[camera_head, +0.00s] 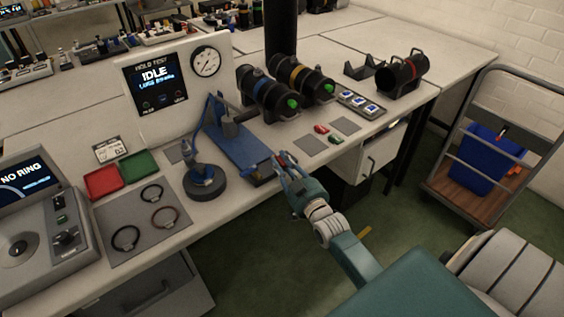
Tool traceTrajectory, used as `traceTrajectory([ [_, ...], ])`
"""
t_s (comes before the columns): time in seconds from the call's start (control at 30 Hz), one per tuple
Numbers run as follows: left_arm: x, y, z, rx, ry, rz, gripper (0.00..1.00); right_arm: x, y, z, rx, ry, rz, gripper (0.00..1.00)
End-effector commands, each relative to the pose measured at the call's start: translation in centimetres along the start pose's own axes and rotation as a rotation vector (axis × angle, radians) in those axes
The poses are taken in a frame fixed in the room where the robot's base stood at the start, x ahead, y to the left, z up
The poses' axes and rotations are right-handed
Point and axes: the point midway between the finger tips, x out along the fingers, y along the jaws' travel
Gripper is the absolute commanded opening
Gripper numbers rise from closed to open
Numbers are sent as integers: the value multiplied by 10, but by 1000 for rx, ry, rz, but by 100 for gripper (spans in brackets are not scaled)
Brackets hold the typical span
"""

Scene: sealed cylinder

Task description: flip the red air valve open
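My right gripper (284,165), teal with grey joints, reaches in from the lower right to the front edge of the bench. Its fingertips are at the front end of a blue fixture (240,146) with an upright clamp post. A small reddish part (281,157) shows at the fingertips. It may be the red air valve, but it is too small and too covered to tell its position or whether the fingers touch it. I cannot tell how far apart the fingers are. My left gripper is not in view.
A round pressure gauge (206,61) and a display reading IDLE (155,80) stand behind the fixture. Two black cylinders (267,93) (301,79) lie to its right. Red and green trays (103,181) (138,166) and several rings on a grey mat (119,218) are at left.

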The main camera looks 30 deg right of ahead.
Motion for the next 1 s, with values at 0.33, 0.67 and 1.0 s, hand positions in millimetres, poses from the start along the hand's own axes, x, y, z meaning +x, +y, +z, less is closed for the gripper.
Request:
traceTrajectory([
  [0.33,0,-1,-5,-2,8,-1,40,2,0,0,0,-1,0,8],
  [0.67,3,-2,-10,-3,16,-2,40,2,1,0,-4,3,-23,0],
  [1.0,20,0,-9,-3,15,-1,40,3,5,0,-7,7,-173,0],
])
